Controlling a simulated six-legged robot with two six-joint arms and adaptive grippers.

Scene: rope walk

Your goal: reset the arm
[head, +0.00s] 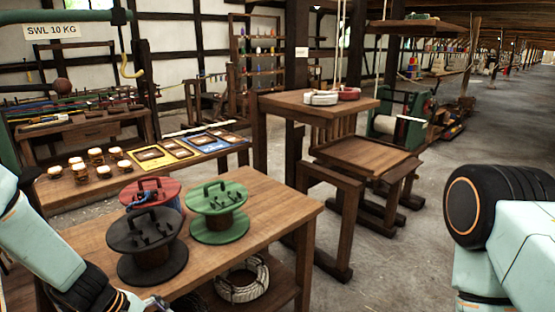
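My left arm (40,245) comes in from the left, pale green with a black joint, and slopes down to the bottom edge. A small grey part of my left gripper (155,303) shows at the bottom edge, by the front of the wooden table. Its fingers are cut off, so I cannot tell if it is open or shut. My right arm (515,245) shows at the lower right, with a large black rounded joint (495,205). My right gripper is out of the picture.
The wooden table (265,205) carries a black reel (146,240), a green reel (218,210) and a red reel (150,190). A coil of pale rope (242,280) lies on its lower shelf. A wooden stand (290,105) is behind. The floor (390,265) at centre right is clear.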

